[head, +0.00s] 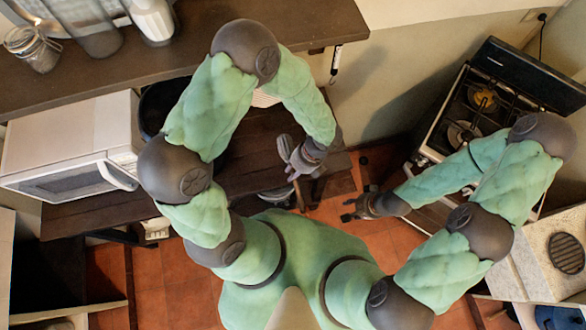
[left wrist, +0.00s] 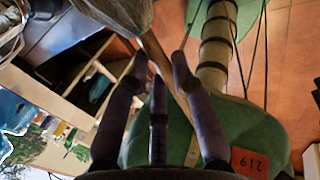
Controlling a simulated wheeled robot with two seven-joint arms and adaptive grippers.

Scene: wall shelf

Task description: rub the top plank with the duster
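The top plank (head: 300,22) is the dark wooden shelf board at the upper left of the head view; its right part is bare. My left gripper (head: 297,166) is right of the arm's bend, below the plank's front edge in the picture and apart from it. It is shut on the duster (head: 284,146), whose greyish head points up and whose wooden handle points down. The left wrist view shows the handle (left wrist: 160,58) passing between the fingers (left wrist: 160,85). My right gripper (head: 354,208) is open and empty over the floor.
Bottles (head: 152,18) and a glass jar (head: 32,48) stand on the plank's left part. A white microwave (head: 75,150) and a dark pot (head: 160,105) sit on the lower board (head: 255,145). A tool (head: 335,62) hangs at the plank's right end. A stove (head: 490,105) stands right.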

